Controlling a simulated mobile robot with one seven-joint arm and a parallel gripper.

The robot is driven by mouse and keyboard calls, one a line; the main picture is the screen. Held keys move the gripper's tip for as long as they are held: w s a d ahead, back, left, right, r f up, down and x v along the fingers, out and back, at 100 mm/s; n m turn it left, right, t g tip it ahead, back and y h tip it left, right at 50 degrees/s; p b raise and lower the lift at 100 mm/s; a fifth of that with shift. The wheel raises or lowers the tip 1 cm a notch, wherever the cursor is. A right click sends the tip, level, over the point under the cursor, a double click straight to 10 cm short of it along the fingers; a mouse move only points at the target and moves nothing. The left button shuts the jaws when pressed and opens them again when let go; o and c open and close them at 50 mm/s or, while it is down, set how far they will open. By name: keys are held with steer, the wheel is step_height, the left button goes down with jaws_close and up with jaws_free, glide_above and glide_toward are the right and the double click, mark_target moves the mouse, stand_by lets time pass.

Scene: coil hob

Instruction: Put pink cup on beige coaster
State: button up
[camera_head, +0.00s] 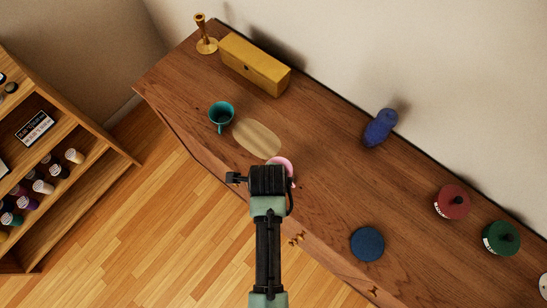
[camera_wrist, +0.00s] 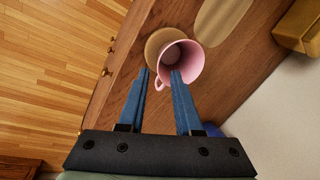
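The pink cup (camera_wrist: 190,62) is ahead of my fingertips in the wrist view, its mouth facing the camera. Part of its pink rim (camera_head: 285,163) shows beyond my arm in the head view. A round beige coaster (camera_wrist: 154,43) lies on the dresser top, partly covered by the cup; I cannot tell whether they touch. The coaster is hidden behind my arm in the head view. My gripper (camera_wrist: 161,72) is open, its blue fingers apart, with the cup's handle side between them. The right fingertip overlaps the cup's near rim. A firm hold is not visible.
A beige oval board (camera_head: 257,138) lies beside the cup, with a teal cup (camera_head: 221,115) beyond. A yellow box (camera_head: 254,65), a candlestick (camera_head: 205,38) and a blue vase (camera_head: 380,127) stand towards the wall. A blue disc (camera_head: 367,244) and red (camera_head: 452,203) and green (camera_head: 499,239) jars are right.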

steer(key=w+r+n+t, duration=0.35)
steer(key=w+r, duration=0.25)
steer(key=r, duration=0.8)
steer(key=w+r+n+t, duration=0.3)
steer(key=w+r+t, duration=0.25)
steer(key=r, duration=0.85)
steer(key=w+r+n+t, duration=0.4)
steer(key=w+r, duration=0.2)
steer(key=r, duration=0.8)
steer(key=s+r+n+t, duration=0.3)
steer(key=s+r, duration=0.1)
steer(key=r, duration=0.7)
steer(key=s+r+n+t, duration=0.3)
steer(key=s+r+t, duration=0.1)
steer(key=r, duration=0.7)
steer(key=s+d+r+n+t, duration=0.1)
steer(key=s+r+n+t, duration=0.2)
steer(key=s+r, duration=0.3)
step_height(320, 180, up, 6)
steer(key=shift+s+f+t, duration=0.15)
steer(key=shift+t, duration=0.55)
steer(key=shift+f, duration=0.15)
